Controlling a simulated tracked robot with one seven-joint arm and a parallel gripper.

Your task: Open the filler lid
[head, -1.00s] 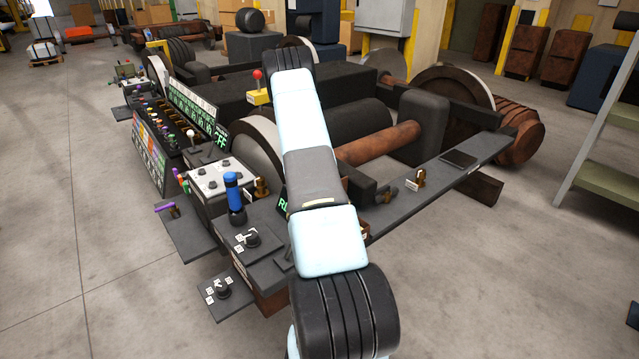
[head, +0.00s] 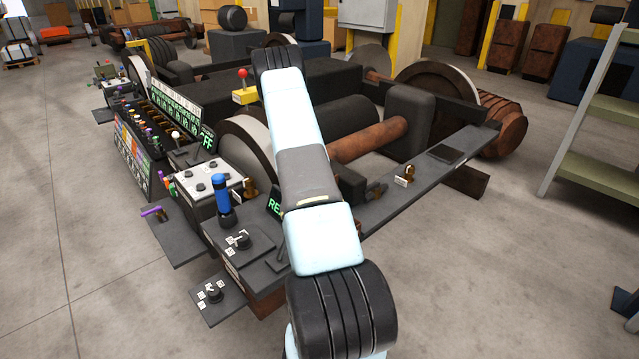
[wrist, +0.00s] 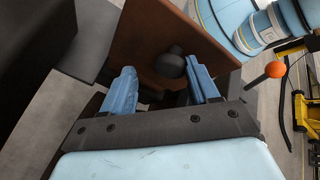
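My gripper (wrist: 163,88) shows in the wrist view with its two blue fingers apart. A dark round knob (wrist: 171,62) stands out from a brown plate (wrist: 185,28) beyond and between the fingertips. I see nothing held, and I cannot tell whether a finger touches the knob. I cannot tell whether this knob belongs to the filler lid; no part is clearly marked as that lid. In the head view my own arm reaches over the railcar frame (head: 440,100) and hides my gripper.
A control bench (head: 285,275) with levers and a blue-handled valve (head: 222,200) stands at left. A red-ball lever (head: 242,85) is left of my arm. An orange ball (wrist: 275,69) is close right of my gripper. A green shelf rack (head: 590,170) stands right. Floor is clear in front.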

